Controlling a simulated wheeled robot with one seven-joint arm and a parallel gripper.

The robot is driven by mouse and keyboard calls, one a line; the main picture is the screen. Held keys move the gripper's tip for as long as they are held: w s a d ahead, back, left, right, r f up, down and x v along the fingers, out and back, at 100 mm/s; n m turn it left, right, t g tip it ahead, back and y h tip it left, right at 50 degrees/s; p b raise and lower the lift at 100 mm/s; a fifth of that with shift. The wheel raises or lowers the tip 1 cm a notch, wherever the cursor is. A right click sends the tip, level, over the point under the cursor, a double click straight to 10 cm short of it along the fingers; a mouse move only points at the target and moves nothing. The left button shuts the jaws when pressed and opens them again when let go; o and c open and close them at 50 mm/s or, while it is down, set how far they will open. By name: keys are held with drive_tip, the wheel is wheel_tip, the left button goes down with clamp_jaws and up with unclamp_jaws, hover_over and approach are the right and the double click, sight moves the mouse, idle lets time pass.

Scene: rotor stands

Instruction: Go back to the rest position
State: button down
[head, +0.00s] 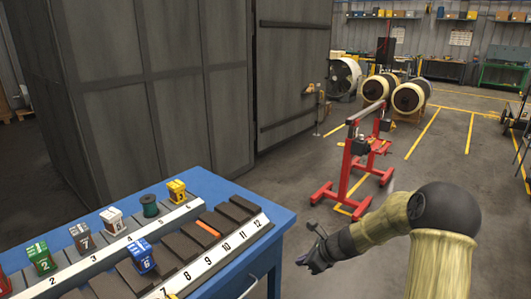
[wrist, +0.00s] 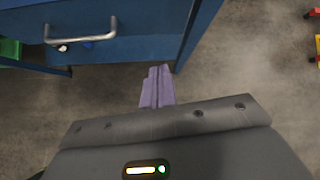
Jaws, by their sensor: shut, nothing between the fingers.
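My gripper (head: 306,259) hangs in the air to the right of the blue table in the head view, clear of it. In the wrist view the purple fingers of my gripper (wrist: 158,75) are together with nothing between them. Below them is bare floor, and the table's drawer front is close by at the upper left. My arm reaches in from the lower right of the head view.
A red stand (head: 352,175) is on the floor beyond. Floor around it is open.

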drive_tip(key=s+r+n+g+h+p, duration=0.1)
drive_tip(key=s+r+n+h+p, duration=0.2)
drive_tip(key=s+r+n, duration=0.5)
drive_tip(key=s+d+r+n+g+h+p, duration=0.1)
drive_tip(key=s+r+n+h+p, duration=0.2)
drive_tip(key=s+n, duration=1.3)
wheel_tip(320, 180, up, 7)
drive_tip(key=s+p, duration=0.2)
drive_tip(key=p, duration=0.1)
drive_tip(key=shift+f+g, duration=0.2)
drive_tip(key=shift+g, duration=0.1)
